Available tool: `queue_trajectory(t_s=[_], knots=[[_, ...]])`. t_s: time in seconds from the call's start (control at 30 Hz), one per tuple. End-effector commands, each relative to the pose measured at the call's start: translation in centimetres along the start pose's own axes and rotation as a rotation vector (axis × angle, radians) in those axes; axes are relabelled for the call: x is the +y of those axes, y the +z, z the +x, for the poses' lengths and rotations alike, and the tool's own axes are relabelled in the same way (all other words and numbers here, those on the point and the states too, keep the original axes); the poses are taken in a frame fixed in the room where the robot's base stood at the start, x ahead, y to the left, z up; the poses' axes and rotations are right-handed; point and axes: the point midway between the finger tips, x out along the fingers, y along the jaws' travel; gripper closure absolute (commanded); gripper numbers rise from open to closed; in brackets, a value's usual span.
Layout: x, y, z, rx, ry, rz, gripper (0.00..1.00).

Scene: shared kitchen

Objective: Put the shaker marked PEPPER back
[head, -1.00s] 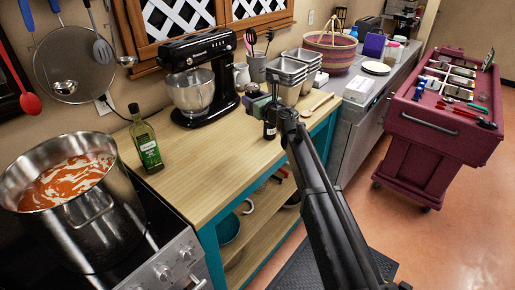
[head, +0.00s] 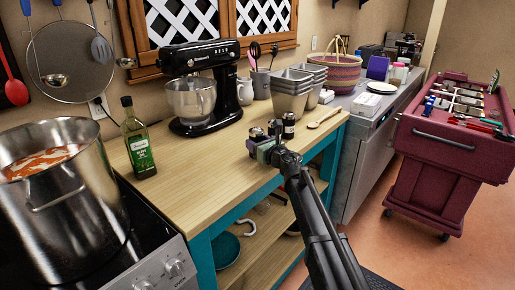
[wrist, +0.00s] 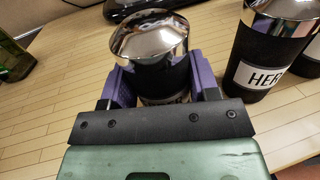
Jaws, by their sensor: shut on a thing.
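My gripper (head: 262,148) is at the front right part of the wooden counter. In the wrist view its purple fingers (wrist: 160,88) are closed on both sides of a dark shaker (wrist: 155,52) with a shiny chrome cap. This shaker's label is almost wholly hidden by the gripper, so I cannot read it. It looks upright; I cannot tell whether its base touches the counter. Three chrome caps show in the head view by the gripper.
A black stand mixer (head: 205,85) stands behind left. An oil bottle (head: 138,145) and a large pot (head: 60,195) are farther left. The counter (head: 200,175) between is clear.

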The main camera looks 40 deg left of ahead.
Motion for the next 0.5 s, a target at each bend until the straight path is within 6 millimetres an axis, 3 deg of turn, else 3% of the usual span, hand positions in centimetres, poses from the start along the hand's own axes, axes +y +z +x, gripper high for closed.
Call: queue_trajectory(t_s=[0.17, 0.2, 0.33, 0.5], knots=[[0.0, -0.46, 0.0, 0.0, 0.0, 0.0, 0.79], [0.0, -0.27, 0.0, 0.0, 0.0, 0.0, 0.39], [-0.01, -0.25, 0.01, 0.0, 0.0, 0.0, 0.19], [-0.01, -0.25, 0.01, 0.0, 0.0, 0.0, 0.19]])
